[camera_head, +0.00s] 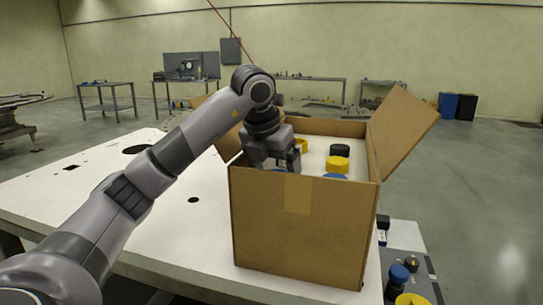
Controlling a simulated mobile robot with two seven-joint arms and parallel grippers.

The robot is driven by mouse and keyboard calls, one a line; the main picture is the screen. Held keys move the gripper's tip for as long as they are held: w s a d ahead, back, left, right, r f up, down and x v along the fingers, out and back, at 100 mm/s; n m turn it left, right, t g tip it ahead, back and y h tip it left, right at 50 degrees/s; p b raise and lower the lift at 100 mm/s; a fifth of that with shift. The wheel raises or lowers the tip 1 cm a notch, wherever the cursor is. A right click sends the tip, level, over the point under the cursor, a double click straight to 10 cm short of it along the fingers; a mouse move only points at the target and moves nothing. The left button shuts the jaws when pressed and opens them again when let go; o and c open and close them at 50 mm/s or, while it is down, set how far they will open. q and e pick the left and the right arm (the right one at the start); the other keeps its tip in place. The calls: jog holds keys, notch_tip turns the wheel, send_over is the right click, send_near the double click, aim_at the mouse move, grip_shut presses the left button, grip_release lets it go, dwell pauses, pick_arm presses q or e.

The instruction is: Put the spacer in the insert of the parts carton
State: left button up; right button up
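The open parts carton (258,225) stands on the white table, its flaps folded out. Its pale insert (315,152) shows inside, holding several round parts. A yellow part (337,164), a black part (340,150) and a blue part (335,176) are on the right side. A yellow ring-like part (301,145) is just right of my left gripper (268,165). That gripper points down into the carton's left side, its fingertips partly hidden by the front wall. A bit of blue shows below it. I cannot tell which part is the spacer, or whether the gripper holds anything. My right gripper is out of view.
The white table (180,235) is mostly clear left of the carton, with dark holes in its top. The raised right flap (400,130) stands high beside the opening. Black, blue and yellow parts (398,275) sit on a grey surface at the lower right.

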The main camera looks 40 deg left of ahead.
pick_arm(q)
jog(key=v, duration=1.2)
jog(key=shift+s, duration=0.1)
dwell(0.4)
dwell(0.4)
